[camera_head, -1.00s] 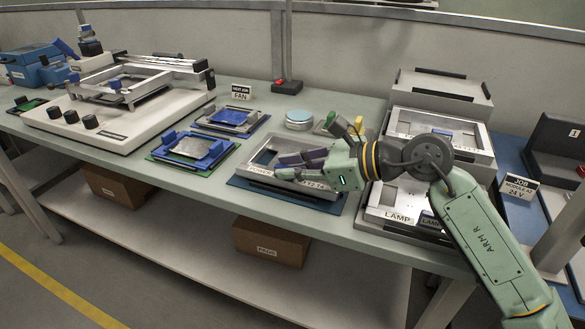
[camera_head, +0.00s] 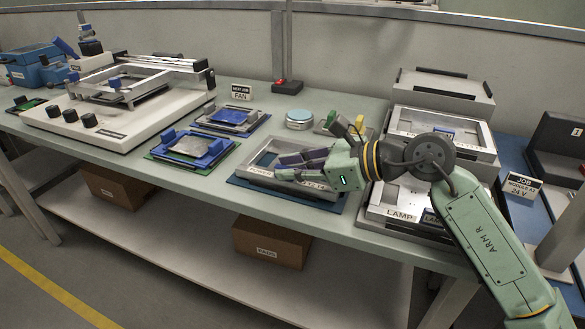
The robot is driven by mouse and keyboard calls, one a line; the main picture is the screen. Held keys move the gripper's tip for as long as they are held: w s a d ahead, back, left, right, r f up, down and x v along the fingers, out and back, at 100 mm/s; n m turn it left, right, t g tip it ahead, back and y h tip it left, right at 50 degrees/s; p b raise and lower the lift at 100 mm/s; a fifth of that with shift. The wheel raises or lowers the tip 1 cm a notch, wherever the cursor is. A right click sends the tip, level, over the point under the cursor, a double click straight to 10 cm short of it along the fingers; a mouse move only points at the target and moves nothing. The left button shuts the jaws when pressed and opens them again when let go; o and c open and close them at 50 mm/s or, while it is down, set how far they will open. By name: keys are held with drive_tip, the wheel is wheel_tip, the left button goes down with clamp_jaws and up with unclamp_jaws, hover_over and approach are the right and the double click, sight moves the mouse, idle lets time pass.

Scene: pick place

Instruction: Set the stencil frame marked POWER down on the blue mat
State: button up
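The stencil frame marked POWER (camera_head: 262,174) is a silver rectangular frame with a printed label along its front edge. It lies over the blue mat (camera_head: 240,184) on the green bench, with the mat's edge showing around its front and left. Whether the frame rests fully on the mat is hard to tell. My gripper (camera_head: 292,168) reaches in from the right, with its dark fingers at the frame's right half. The fingertips overlap the frame, and I cannot tell whether they close on its edge. My gripper hides part of the frame's right side.
Frames marked LAMP (camera_head: 400,215) are stacked to the right under my arm. Blue fixtures (camera_head: 192,148) lie left of the mat, and a white printer (camera_head: 125,120) stands farther left. A round tin (camera_head: 299,118) and a FAN sign (camera_head: 241,93) stand behind.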

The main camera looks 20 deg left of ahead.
drive_tip(key=o, duration=0.5)
drive_tip(key=shift+f, duration=0.1)
drive_tip(key=shift+c, duration=0.2)
drive_tip(key=c, duration=0.4)
drive_tip(key=shift+o, duration=0.2)
drive_tip(key=shift+r+p, duration=1.2)
drive_tip(key=shift+r, duration=2.35)
